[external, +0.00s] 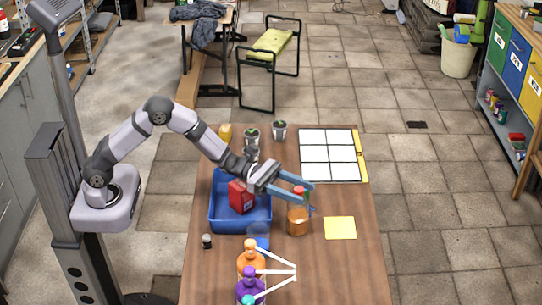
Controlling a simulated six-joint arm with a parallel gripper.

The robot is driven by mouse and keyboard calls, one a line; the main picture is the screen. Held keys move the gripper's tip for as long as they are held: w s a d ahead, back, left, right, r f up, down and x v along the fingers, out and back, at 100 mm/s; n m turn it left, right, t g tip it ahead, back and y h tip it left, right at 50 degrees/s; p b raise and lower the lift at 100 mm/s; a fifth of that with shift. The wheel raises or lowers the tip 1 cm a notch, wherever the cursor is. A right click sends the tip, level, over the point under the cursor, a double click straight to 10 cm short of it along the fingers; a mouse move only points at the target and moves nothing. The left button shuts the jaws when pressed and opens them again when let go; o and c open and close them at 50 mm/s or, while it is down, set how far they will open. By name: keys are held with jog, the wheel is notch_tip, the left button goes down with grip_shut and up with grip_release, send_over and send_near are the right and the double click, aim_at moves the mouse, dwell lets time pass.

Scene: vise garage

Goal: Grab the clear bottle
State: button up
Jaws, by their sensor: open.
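A see-through bottle (297,220) with amber contents stands upright on the table, right of the blue tray. Its reddish top shows between the fingers of my gripper (309,195). My gripper is open and reaches across from the left, with one finger on the far side and one on the near side of the bottle's upper part. I cannot tell whether either finger touches it. The near finger hides part of the bottle's neck. A clear bluish item (258,238) stands just in front of the tray; its shape is hard to make out.
The blue tray (222,223) holds a red container (240,196). Orange (250,262) and purple (250,288) bottles stand in front, beside a white branching frame (285,271). A yellow sheet (340,228) and a white grid board (330,155) lie right. Potted plants stand at the back.

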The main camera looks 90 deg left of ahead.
jog(key=shift+p+x, duration=0.55)
jog(key=shift+x, duration=1.4)
jog(key=shift+f, duration=0.15)
grip_shut()
